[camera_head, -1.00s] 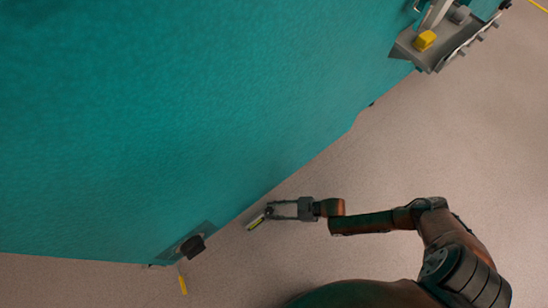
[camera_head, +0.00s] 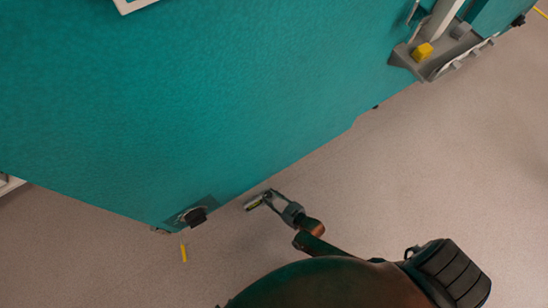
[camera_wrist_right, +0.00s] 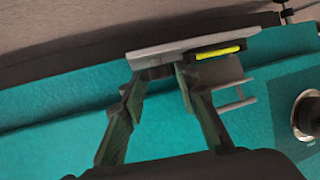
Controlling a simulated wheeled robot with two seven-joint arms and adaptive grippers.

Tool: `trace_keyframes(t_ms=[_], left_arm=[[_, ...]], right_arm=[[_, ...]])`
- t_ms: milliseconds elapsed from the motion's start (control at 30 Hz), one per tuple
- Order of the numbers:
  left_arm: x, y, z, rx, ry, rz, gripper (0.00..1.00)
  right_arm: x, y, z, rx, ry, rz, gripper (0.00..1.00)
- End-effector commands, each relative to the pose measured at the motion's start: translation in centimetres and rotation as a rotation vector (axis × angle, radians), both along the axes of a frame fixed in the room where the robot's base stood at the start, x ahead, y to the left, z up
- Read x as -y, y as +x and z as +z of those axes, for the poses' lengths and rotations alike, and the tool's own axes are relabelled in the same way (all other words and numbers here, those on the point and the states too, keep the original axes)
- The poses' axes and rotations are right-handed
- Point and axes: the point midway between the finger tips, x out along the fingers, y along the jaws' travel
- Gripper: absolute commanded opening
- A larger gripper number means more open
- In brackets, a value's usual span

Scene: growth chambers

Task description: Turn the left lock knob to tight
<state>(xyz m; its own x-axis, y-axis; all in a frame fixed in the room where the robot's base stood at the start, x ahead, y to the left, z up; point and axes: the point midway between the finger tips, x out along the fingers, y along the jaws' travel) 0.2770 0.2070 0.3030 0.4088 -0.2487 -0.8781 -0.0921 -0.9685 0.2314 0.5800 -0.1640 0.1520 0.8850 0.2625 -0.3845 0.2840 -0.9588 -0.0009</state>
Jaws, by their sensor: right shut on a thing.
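A grey bar with a yellow strip (camera_head: 253,203) shows just off the lower edge of the teal chamber (camera_head: 230,110) in the head view. It also crosses the top of the right wrist view (camera_wrist_right: 195,45). My right gripper (camera_head: 268,195) is shut on this bar; its fingertips meet the bar in the wrist view (camera_wrist_right: 168,72). Whether the bar is the left lock knob's handle, I cannot tell. A dark round knob on a grey plate (camera_head: 193,215) sits to the left, apart from the gripper. A round fitting (camera_wrist_right: 307,115) is cut off at the wrist view's right edge. My left gripper is out of view.
A grey tray-like bracket (camera_head: 440,65) with a yellow block (camera_head: 422,52) juts from the chamber at upper right. A yellow strip (camera_head: 183,252) shows below the dark knob. The floor (camera_head: 450,170) to the right looks clear.

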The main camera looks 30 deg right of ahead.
Motion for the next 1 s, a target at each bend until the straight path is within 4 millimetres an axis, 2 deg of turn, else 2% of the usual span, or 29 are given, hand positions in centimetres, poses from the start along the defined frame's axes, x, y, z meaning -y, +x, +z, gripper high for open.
trace_keyframes(t_ms=[100, 400, 967, 1000], left_arm=[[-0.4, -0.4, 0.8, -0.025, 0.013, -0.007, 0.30], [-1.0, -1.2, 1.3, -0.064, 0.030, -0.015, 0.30], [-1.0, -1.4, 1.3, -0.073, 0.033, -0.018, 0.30], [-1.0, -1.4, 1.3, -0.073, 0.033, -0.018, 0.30]], right_arm=[[-0.5, -0.2, 0.1, -0.002, 0.006, -0.072, 0.04], [-0.6, -0.1, 0.0, -0.002, 0.002, -0.179, 0.04], [-0.6, -0.1, 0.0, 0.001, 0.000, -0.203, 0.04], [-0.6, -0.1, 0.0, 0.001, 0.000, -0.203, 0.31]])
